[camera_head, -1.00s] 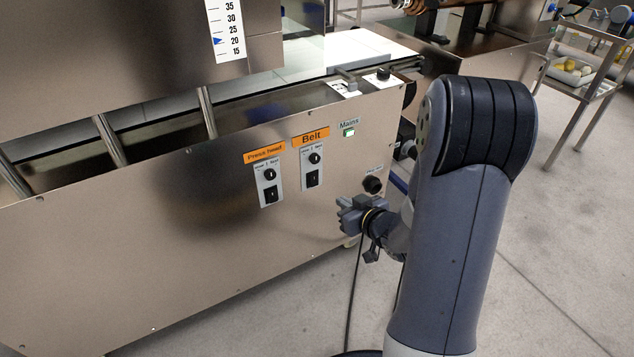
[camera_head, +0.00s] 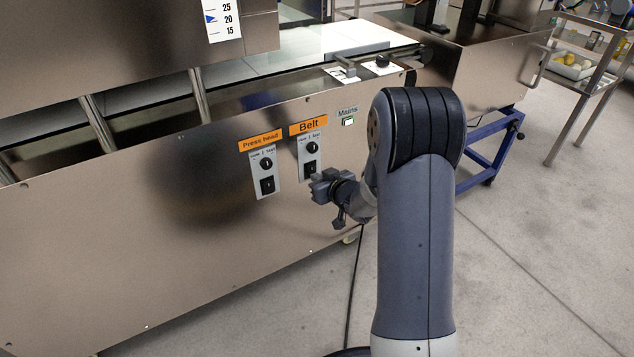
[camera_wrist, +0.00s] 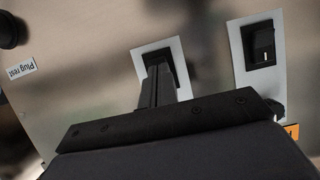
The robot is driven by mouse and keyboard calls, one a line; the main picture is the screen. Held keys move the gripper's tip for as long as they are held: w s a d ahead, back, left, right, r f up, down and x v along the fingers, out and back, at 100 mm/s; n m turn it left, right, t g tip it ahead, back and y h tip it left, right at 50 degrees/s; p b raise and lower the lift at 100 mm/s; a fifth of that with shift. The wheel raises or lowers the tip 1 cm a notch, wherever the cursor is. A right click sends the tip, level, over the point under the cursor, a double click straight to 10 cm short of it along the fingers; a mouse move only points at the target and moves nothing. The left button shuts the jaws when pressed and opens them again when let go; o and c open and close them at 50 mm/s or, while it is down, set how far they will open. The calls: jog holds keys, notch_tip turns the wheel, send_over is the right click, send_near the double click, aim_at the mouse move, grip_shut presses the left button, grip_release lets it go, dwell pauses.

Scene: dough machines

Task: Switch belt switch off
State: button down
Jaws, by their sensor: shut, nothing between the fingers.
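The belt panel (camera_head: 302,150) is a pale plate under an orange "Belt" label (camera_head: 309,127) on the steel machine front. It has a black knob (camera_head: 311,148) and, below it, the black belt switch (camera_head: 313,169), partly hidden by my gripper. My gripper (camera_head: 314,189) is shut and empty, at the lower end of this panel. In the wrist view the shut fingers (camera_wrist: 160,84) point at the black switch on the middle plate (camera_wrist: 140,49) and cover most of it. I cannot tell whether they touch it, or the switch's position.
The press head panel (camera_head: 254,174), with a similar knob and switch, is just left; its plate shows at right in the wrist view (camera_wrist: 281,75). A "Plug rest" label (camera_wrist: 20,70) shows in the wrist view. A cable (camera_head: 354,285) hangs below.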

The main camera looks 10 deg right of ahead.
jog(key=shift+w+a+f, duration=0.15)
jog(key=shift+w, duration=0.3)
jog(key=shift+w+f, duration=0.1)
jog(key=shift+w, duration=0.05)
dwell(0.3)
